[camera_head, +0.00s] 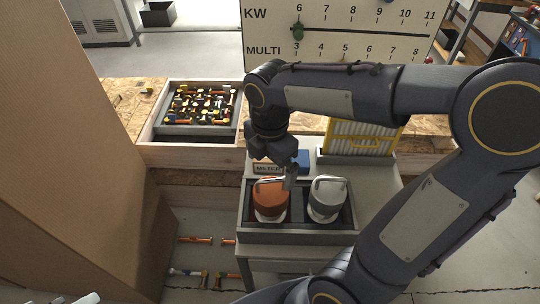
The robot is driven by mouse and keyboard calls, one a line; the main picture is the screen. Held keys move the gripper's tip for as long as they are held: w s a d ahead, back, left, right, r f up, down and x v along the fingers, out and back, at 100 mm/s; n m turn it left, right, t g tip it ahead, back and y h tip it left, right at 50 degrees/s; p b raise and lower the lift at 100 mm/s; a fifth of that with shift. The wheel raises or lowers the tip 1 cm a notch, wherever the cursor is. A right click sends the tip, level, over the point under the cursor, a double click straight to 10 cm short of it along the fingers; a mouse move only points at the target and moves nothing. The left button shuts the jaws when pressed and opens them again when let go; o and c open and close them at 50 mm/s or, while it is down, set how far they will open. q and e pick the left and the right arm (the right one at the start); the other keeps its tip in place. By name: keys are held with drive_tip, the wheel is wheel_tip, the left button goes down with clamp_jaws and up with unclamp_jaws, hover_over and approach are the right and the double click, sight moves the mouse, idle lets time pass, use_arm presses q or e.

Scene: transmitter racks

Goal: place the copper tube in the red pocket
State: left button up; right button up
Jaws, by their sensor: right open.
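The copper tube (270,204) is an orange-brown canister with a pale top and a loop handle. It stands upright in the left compartment of a dark grey tray (298,238). That compartment has a dark reddish lining, seen as a thin strip beside the tube, and looks like the red pocket (287,214). A white canister (327,203) with a similar handle stands in the right compartment. My right gripper (291,182) points down, open, at the upper right of the copper tube by its handle. I cannot tell whether it touches.
A wooden bin (185,154) of small tools stands at the left. A tall brown panel (70,150) fills the left side. A yellow-framed filter (361,137) stands behind the tray at the right. A scale board (335,45) rises behind. Tools lie on the floor (205,272).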

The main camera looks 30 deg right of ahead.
drive_tip(key=shift+s+d+r+m, duration=0.1)
drive_tip(key=shift+s+r+m, duration=0.1)
drive_tip(key=shift+r, duration=0.35)
drive_tip(key=shift+s+r+m, duration=0.1)
drive_tip(key=shift+r+m, duration=0.1)
drive_tip(key=shift+r, duration=0.35)
drive_tip(key=s+m+t+y, duration=0.2)
drive_tip(key=s+m, duration=0.3)
drive_tip(key=m, duration=0.5)
drive_tip(key=s+a+f+m+t+y, duration=0.1)
drive_tip(key=s+m+t, duration=0.2)
drive_tip(key=s+m, duration=0.3)
drive_tip(key=m, duration=0.5)
drive_tip(key=shift+m+t+y, duration=0.3)
drive_tip(key=shift+y, duration=0.1)
drive_tip(key=shift+a+f, duration=0.1)
drive_tip(key=shift+c, duration=0.3)
